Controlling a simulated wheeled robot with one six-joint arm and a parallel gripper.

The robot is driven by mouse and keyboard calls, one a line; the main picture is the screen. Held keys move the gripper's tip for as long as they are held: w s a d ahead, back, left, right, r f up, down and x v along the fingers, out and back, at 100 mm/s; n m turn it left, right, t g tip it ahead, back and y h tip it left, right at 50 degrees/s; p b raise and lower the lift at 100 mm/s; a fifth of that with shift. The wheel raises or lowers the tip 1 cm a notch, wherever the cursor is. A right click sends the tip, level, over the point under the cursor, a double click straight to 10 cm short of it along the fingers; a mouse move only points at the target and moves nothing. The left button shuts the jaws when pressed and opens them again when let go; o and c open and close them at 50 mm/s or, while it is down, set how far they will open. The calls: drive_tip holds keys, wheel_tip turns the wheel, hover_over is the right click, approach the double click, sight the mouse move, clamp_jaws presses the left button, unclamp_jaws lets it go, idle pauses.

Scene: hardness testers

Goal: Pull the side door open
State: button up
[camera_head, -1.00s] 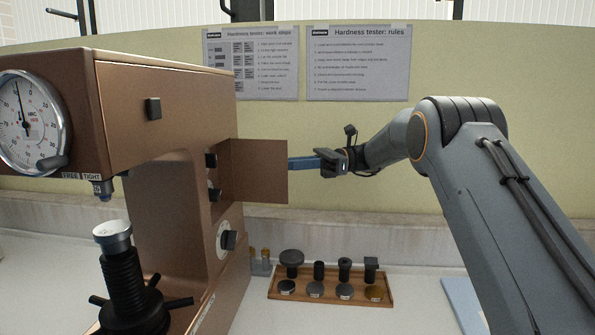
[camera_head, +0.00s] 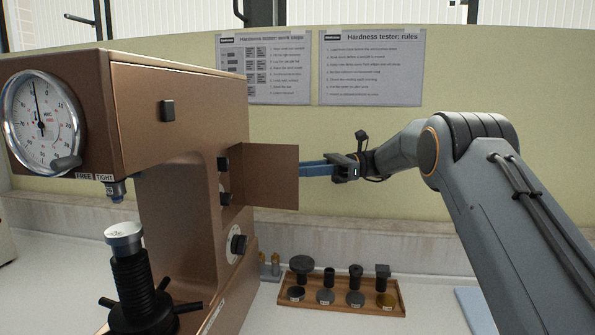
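The side door (camera_head: 268,177) is a flat brown panel on the right side of the copper-brown hardness tester (camera_head: 185,130). It stands open, swung out to the right from the tester's side. Behind its hinge side, black knobs show in the tester's side. My gripper (camera_head: 304,169) is at the door's free right edge, reaching in from the right with blue fingers. The fingertips end at or behind that edge and are partly hidden. I cannot tell whether they touch the door or are shut on it.
A wooden tray (camera_head: 340,304) with several dark anvils and test blocks stands on the bench to the right of the tester. A light blue item (camera_head: 474,308) lies at the right. Two paper notices (camera_head: 371,68) hang on the yellow-green panel behind.

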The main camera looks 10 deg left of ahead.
drive_tip(key=shift+d, duration=0.1)
drive_tip(key=b+v, duration=0.2)
drive_tip(key=v, duration=0.5)
drive_tip(key=shift+w+d, duration=0.2)
drive_tip(key=shift+d, duration=0.05)
